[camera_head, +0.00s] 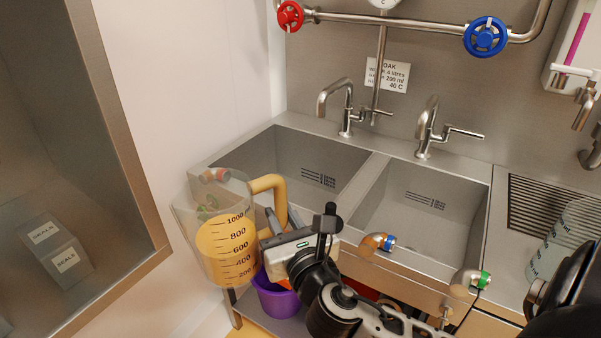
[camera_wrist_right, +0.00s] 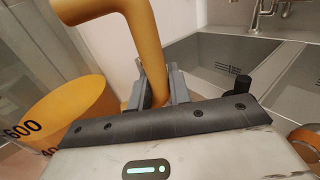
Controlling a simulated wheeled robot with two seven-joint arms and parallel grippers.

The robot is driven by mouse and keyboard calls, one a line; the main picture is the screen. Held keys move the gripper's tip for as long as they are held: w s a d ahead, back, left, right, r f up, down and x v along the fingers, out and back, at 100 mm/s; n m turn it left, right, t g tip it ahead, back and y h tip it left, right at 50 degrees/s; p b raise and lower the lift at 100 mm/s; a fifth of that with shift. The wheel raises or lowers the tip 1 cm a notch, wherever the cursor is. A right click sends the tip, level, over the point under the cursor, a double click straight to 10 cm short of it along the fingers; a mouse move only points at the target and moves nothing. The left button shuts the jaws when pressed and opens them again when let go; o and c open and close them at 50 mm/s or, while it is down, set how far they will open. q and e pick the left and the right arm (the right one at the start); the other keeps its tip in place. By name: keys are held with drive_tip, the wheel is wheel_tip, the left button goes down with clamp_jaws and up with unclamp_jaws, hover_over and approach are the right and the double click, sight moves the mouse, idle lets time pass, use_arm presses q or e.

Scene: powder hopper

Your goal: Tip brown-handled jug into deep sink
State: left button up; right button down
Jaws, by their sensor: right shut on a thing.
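The jug (camera_head: 228,240) is clear, with black measuring marks, a brown handle (camera_head: 270,186) and orange contents filling much of it. It is upright or nearly so, in front of the left end of the sink unit. My right gripper (camera_head: 273,221) is shut on the handle, which also shows between the fingers in the right wrist view (camera_wrist_right: 158,85). The steel sink has a left basin (camera_head: 285,165) and a right basin (camera_head: 415,205); I cannot tell which is deeper. Both look empty. My left gripper is not in view.
Two taps (camera_head: 345,108) (camera_head: 428,128) stand behind the basins. A red valve wheel (camera_head: 290,15) and a blue one (camera_head: 485,37) are on the wall pipe. A purple bucket (camera_head: 276,297) sits below. A cabinet (camera_head: 130,150) stands left. A clear container (camera_head: 563,238) stands on the right drainer.

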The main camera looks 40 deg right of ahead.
drive_tip(key=w+d+r+m+g+h+b, duration=0.1)
drive_tip(key=w+d+m+g+h+b, duration=0.1)
drive_tip(key=d+m+g+h, duration=0.5)
drive_tip(key=w+d+r+m+g+h+b, duration=0.1)
drive_tip(key=w+d+r+m+h, duration=0.2)
drive_tip(key=d, duration=0.8)
use_arm(q)
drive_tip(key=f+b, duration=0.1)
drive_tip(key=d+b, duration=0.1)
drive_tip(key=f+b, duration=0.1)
drive_tip(key=b, duration=0.1)
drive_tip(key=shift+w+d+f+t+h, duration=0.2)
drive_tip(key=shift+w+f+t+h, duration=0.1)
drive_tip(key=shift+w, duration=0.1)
use_arm(e)
drive_tip(key=s+d+f+m+g+h, duration=0.1)
drive_tip(key=d+f+m+g, duration=0.1)
drive_tip(key=d+m+g, duration=0.2)
drive_tip(key=s+d+f+m+g+h, duration=0.1)
drive_tip(key=s+d+m+g+h, duration=0.1)
drive_tip(key=d+g, duration=0.3)
drive_tip(key=m+g, duration=0.1)
drive_tip(key=g, duration=0.3)
drive_tip(key=shift+s+d+f+m+h, duration=0.2)
drive_tip(key=shift+s+f+m+h, duration=0.1)
drive_tip(key=shift+f+m, duration=0.1)
